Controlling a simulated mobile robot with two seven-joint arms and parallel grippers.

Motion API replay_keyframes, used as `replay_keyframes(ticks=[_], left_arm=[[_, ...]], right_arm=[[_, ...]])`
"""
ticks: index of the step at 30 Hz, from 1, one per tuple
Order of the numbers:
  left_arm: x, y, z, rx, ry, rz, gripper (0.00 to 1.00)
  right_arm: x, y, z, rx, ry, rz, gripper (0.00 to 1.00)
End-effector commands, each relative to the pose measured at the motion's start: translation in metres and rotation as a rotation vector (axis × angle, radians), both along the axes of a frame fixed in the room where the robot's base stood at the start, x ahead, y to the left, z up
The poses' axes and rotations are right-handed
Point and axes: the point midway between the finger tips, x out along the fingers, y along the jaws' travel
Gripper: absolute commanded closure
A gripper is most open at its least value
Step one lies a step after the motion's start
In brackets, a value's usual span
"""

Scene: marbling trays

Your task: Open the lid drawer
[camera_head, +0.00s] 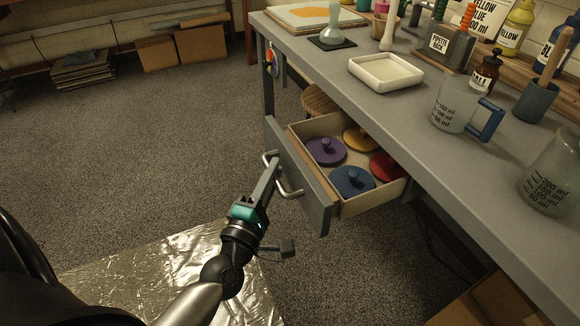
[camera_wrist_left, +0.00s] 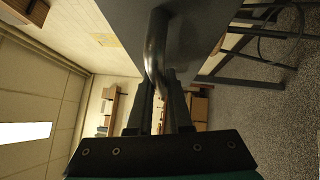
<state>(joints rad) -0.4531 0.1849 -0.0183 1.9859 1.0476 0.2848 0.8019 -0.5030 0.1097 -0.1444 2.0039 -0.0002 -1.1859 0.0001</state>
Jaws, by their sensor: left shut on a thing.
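The lid drawer (camera_head: 303,176) stands pulled out from under the grey workbench, its grey front facing left. Inside lie a purple lid (camera_head: 326,152), a yellow lid (camera_head: 360,139), a red lid (camera_head: 385,167) and a blue lid (camera_head: 351,182), each round with a knob. My left gripper (camera_head: 272,172) is at the drawer front, shut on the metal bar handle (camera_head: 290,188). In the left wrist view the handle (camera_wrist_left: 155,45) runs between the fingers (camera_wrist_left: 160,95), with the drawer front behind it. My right gripper is not in view.
The workbench top (camera_head: 400,105) holds a white tray (camera_head: 386,72), a measuring jug (camera_head: 455,103), bottles and a pipette rack. A wooden stool (camera_head: 318,101) stands behind the drawer. Shiny foil sheeting (camera_head: 150,270) covers floor at lower left; the grey floor (camera_head: 150,150) left of the drawer is clear.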

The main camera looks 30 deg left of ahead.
Motion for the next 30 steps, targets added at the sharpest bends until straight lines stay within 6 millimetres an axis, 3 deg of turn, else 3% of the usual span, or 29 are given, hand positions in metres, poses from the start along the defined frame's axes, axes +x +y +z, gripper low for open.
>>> replay_keyframes(ticks=[14,15,22,30], left_arm=[[-0.0062,0.0045,-0.0002,-0.001,0.000,0.000,1.00],[-0.0062,0.0045,-0.0002,-0.001,0.000,0.000,0.82],[-0.0060,0.0046,-0.0002,-0.001,0.000,0.000,0.56],[-0.0062,0.0047,-0.0001,0.000,0.000,0.001,0.53]], right_arm=[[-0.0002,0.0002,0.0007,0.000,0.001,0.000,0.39],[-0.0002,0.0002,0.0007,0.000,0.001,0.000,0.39],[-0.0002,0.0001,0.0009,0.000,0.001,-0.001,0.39],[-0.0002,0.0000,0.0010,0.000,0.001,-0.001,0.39]])
